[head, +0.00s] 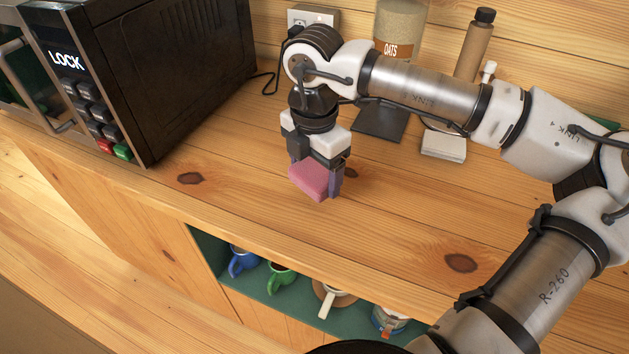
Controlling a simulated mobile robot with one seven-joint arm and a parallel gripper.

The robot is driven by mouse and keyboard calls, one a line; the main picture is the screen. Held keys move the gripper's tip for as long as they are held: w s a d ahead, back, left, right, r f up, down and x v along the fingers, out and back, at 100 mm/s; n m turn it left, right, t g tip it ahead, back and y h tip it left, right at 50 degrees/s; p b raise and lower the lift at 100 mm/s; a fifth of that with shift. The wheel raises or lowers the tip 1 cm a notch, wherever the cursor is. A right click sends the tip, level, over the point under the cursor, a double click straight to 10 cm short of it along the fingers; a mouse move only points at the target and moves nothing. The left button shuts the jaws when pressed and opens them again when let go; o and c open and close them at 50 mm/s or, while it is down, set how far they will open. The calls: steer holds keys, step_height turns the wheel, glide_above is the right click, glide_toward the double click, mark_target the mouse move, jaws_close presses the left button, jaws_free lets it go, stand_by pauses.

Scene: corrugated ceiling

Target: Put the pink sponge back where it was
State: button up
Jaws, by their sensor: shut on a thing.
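The pink sponge (314,179) is a small pink block in the head view. My gripper (317,181) points down with its two purple-grey fingers on either side of the sponge and is shut on it. The sponge is over the wooden counter (230,192), near its middle. I cannot tell whether its underside touches the wood. Part of the sponge's upper side is hidden by my gripper.
A black microwave (175,75) stands at the left. Behind my arm are an oats jar (398,40), a brown bottle (474,45), a dark flat mat (380,122) and a white block (443,146). Several mugs, one blue (242,261), sit in a green-lined shelf below the counter.

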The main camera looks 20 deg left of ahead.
mark_target(315, 186)
steer(key=shift+f+p, duration=0.3)
steer(key=shift+f, duration=1.8)
steer(key=shift+f, duration=0.1)
steer(key=o, duration=0.9)
step_height(315, 186, up, 12)
steer(key=shift+r+b, duration=0.15)
steer(key=shift+b, duration=0.7)
